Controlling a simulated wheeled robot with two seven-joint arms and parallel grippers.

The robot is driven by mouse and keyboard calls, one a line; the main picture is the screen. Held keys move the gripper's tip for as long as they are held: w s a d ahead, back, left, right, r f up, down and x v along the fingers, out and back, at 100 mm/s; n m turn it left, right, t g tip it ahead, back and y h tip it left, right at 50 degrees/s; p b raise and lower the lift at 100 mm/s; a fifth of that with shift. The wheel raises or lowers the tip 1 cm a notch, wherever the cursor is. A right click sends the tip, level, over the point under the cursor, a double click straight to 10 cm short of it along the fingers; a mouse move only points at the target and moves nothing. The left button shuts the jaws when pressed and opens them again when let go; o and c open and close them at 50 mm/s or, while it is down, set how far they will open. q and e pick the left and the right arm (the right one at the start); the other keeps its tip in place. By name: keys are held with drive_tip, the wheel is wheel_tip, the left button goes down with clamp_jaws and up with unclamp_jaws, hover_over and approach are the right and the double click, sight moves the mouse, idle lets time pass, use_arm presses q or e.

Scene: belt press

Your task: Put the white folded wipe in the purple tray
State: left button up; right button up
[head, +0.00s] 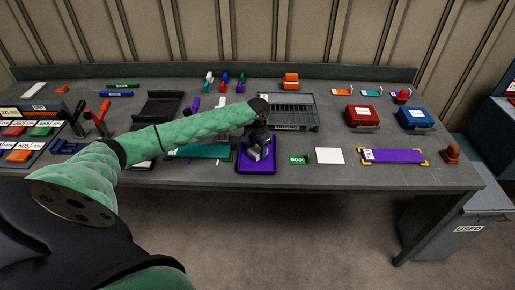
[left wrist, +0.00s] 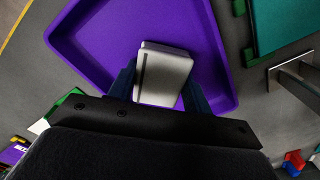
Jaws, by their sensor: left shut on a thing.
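The white folded wipe (left wrist: 165,72) is a small pale block with a dark line along one side in the left wrist view. My left gripper (left wrist: 160,88) is shut on it, with one dark finger on each side. The purple tray (left wrist: 95,32) lies beneath, and the wipe is over its floor, inside its walls in that view. In the head view my left gripper (head: 257,143) points down over the purple tray (head: 256,172) at the front middle of the bench. I cannot tell whether the wipe touches the tray floor. My right gripper is not in view.
A green mat (head: 213,152) lies left of the tray. A small green block (head: 299,160), a white square (head: 329,156) and a purple strip (head: 399,156) lie to its right. A grey rack (head: 294,112) stands behind. Red (head: 362,116) and blue (head: 414,118) boxes stand at the right.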

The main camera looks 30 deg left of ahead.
sight(258, 149)
use_arm(q)
drive_tip(key=o, duration=1.1)
drive_tip(key=shift+f, duration=0.1)
drive_tip(key=shift+o, duration=0.2)
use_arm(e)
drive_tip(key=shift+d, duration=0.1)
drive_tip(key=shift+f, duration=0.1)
use_arm(q)
drive_tip(key=shift+r, duration=0.25)
wheel_tip(258, 149, up, 12)
drive_tip(key=b, duration=0.4)
drive_tip(key=shift+b, duration=0.35)
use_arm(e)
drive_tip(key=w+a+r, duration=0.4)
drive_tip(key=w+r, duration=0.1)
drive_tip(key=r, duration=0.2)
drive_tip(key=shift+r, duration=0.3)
use_arm(q)
drive_tip(key=shift+f, duration=0.15)
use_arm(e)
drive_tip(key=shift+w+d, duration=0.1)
